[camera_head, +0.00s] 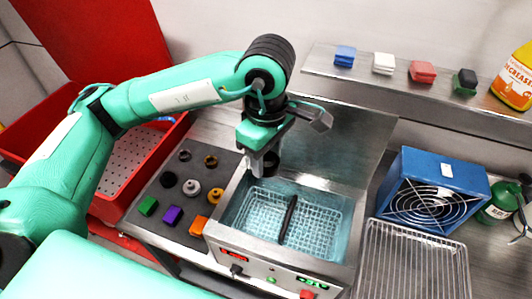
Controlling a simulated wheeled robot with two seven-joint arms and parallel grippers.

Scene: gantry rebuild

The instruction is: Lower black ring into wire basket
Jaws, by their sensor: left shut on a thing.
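My left gripper (264,166) points down above the back left part of the sink-like bath. It is shut on a small dark thing, which looks like the black ring (272,160); the fingers hide part of it. The wire basket (250,217) sits in the bath (340,190), in front and to the right of the gripper. A dark bar (289,219) lies across the basket's middle. The held ring is apart from the basket mesh. My right gripper is not in view.
A dark mat (160,200) left of the bath holds several rings and green, purple and orange blocks. A red bin (120,205) stands further left. Right are a wire rack (415,265), a blue fan box (450,170) and a green bottle (495,208). A shelf (400,85) runs behind.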

